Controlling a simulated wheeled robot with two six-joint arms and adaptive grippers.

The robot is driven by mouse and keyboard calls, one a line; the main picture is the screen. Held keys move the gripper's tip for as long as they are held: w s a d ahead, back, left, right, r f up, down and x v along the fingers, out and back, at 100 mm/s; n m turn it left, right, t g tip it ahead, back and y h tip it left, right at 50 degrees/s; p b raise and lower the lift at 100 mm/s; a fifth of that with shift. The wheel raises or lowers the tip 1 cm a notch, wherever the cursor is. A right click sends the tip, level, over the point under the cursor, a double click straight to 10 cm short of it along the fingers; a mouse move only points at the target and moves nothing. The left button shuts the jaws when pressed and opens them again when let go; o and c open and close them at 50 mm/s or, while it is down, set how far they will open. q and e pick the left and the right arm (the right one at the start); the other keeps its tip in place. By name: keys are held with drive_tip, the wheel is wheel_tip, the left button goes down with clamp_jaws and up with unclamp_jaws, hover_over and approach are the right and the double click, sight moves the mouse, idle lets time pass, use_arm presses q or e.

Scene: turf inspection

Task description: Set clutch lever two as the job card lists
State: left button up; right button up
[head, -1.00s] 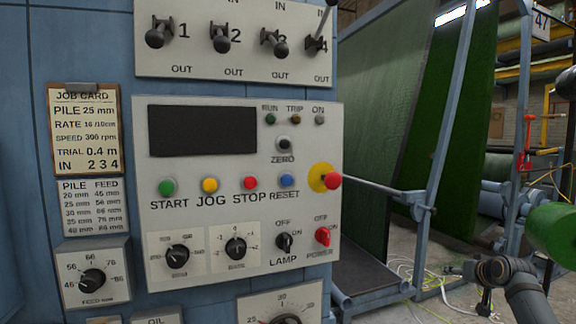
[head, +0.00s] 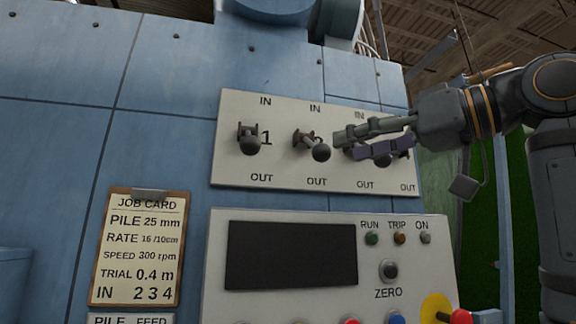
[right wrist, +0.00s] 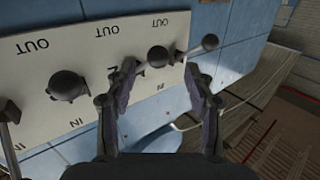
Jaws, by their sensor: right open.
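The job card (head: 140,250) reads "IN 2 3 4". Clutch lever two (head: 321,152) has a dark round knob on a short rod and hangs toward OUT, like lever one (head: 250,146). My right gripper (head: 344,146) comes in from the right, open, its fingertips close to lever two's knob and covering lever three. In the right wrist view, where the panel is upside down, lever two's knob (right wrist: 158,57) shows between the open fingers (right wrist: 160,78). I cannot tell whether they touch it. Lever one (right wrist: 210,42) is just right of them. My left gripper is out of view.
Lever three's knob (right wrist: 68,85) shows in the right wrist view. Lever four is mostly hidden behind my gripper. Below the lever plate (head: 230,170) is the control panel with a dark screen (head: 290,255) and a red knob (head: 460,317) at its lower right.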

sight(329, 149)
drive_tip(key=v, duration=0.4)
drive_tip(key=x, duration=0.2)
drive_tip(key=p+x, duration=0.1)
drive_tip(key=x, duration=0.2)
drive_tip(key=p+x, duration=0.1)
drive_tip(key=x, duration=0.2)
drive_tip(key=shift+w+a+r, duration=0.1)
drive_tip(key=shift+r, duration=0.25)
drive_tip(key=shift+p+x, duration=0.35)
drive_tip(key=shift+x, duration=0.75)
drive_tip(key=shift+w+a, duration=0.15)
drive_tip(key=shift+w+f, duration=0.1)
drive_tip(key=shift+w+a, duration=0.1)
drive_tip(key=shift+a, duration=0.05)
drive_tip(key=shift+c, duration=0.4)
drive_tip(key=c, duration=0.5)
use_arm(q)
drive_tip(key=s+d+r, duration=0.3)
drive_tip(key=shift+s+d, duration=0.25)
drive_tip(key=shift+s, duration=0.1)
use_arm(e)
clamp_jaws()
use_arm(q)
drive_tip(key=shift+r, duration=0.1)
